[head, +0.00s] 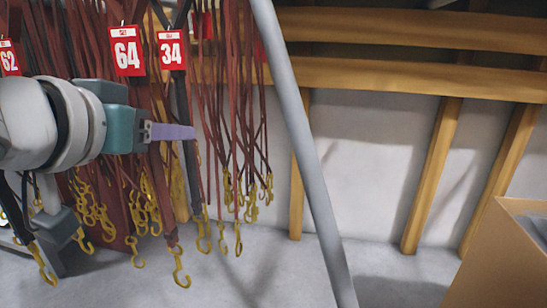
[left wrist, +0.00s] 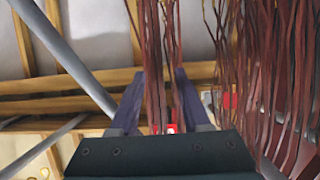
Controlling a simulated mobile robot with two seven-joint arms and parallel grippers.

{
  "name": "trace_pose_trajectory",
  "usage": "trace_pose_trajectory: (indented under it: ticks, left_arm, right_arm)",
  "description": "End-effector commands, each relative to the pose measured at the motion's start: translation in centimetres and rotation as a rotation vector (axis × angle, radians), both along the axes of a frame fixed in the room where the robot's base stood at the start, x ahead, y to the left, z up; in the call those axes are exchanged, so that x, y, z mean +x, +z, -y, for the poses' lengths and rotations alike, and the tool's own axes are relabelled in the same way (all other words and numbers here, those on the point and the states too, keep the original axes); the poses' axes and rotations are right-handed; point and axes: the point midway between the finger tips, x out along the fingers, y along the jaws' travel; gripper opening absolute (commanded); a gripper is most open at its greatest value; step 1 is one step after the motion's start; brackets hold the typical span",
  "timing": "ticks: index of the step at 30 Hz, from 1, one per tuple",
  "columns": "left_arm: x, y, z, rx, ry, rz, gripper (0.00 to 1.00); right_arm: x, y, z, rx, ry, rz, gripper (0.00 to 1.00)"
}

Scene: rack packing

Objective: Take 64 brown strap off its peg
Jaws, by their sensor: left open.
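The red tag marked 64 (head: 126,50) hangs at the upper left of the head view, with brown straps (head: 158,95) behind and below it. Which strand belongs to 64 I cannot tell, as my arm covers part of them. My left gripper (head: 172,132) is in front of the straps, below the 64 and 34 tags. In the left wrist view its two fingers (left wrist: 157,78) are apart, with brown straps (left wrist: 160,50) showing between them. Whether they touch the fingers is unclear. The peg is not visible. My right gripper is not in view.
A 34 tag (head: 171,50) with a dark strap hangs just right of 64, and a 62 tag (head: 9,58) at the far left. Several yellow hooks (head: 235,195) dangle below. A grey slanted post (head: 300,130) and a cardboard box (head: 500,260) stand to the right.

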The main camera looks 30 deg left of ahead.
Motion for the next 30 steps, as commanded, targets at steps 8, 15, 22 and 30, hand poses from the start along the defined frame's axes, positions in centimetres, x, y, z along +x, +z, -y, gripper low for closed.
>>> trace_pose_trajectory:
  ticks: [8, 15, 22, 30]
  left_arm:
    - [0.25, -0.09, -0.11, 0.0, 0.001, -0.001, 0.47]
    - [0.24, -0.08, -0.1, 0.0, 0.001, -0.001, 0.2]
    - [0.24, -0.09, -0.1, 0.0, 0.001, -0.001, 0.0]
    - [0.24, -0.09, -0.1, 0.0, 0.001, -0.001, 0.0]
  right_arm:
    - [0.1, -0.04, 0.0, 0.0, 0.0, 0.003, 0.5]
    - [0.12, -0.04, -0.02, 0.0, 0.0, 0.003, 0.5]
    - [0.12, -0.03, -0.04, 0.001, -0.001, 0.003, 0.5]
    - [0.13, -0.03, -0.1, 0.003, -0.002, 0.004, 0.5]
